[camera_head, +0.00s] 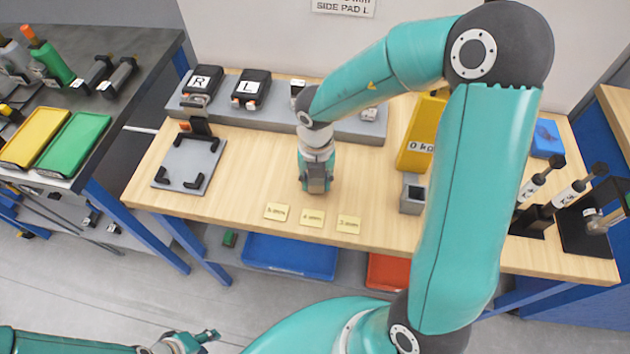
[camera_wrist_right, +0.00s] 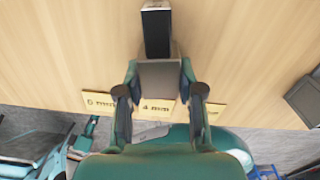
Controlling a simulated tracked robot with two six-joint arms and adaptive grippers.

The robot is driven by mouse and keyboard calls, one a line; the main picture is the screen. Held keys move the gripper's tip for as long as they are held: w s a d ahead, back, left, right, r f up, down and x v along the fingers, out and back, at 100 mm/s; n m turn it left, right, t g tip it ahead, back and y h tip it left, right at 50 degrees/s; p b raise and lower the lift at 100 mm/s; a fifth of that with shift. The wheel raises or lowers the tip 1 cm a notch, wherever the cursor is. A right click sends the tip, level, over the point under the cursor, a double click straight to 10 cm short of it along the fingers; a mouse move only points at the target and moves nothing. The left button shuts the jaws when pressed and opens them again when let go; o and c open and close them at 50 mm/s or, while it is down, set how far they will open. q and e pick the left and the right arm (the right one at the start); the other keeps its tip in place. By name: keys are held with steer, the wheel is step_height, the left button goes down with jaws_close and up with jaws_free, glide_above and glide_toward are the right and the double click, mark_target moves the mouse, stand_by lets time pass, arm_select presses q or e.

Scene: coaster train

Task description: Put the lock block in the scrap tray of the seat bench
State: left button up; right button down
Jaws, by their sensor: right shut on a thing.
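My right gripper (camera_head: 317,186) points down over the middle of the wooden bench (camera_head: 240,185), behind the small yellow labels. It is shut on a grey block, probably the lock block; in the right wrist view the block (camera_wrist_right: 160,80) shows between the fingertips (camera_wrist_right: 160,90), with a dark, pale-topped part (camera_wrist_right: 156,22) beyond it. I cannot tell whether the block touches the bench. A red tray (camera_head: 388,272) and a blue tray (camera_head: 290,256) sit on the shelf below the bench; which is the scrap tray is not readable. My left gripper (camera_head: 200,340) is low at the bottom left, its opening unclear.
A grey raised shelf (camera_head: 250,118) at the back holds pads marked R (camera_head: 202,82) and L (camera_head: 251,86). A grey fixture plate (camera_head: 189,163) lies at left. A yellow gauge (camera_head: 420,135) and small grey box (camera_head: 412,195) stand at right. My right arm hides part of the bench.

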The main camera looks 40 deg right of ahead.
steer(key=shift+f, duration=0.25)
steer(key=c, duration=1.2)
jaws_free()
steer(key=shift+f, duration=0.1)
steer(key=o, duration=0.5)
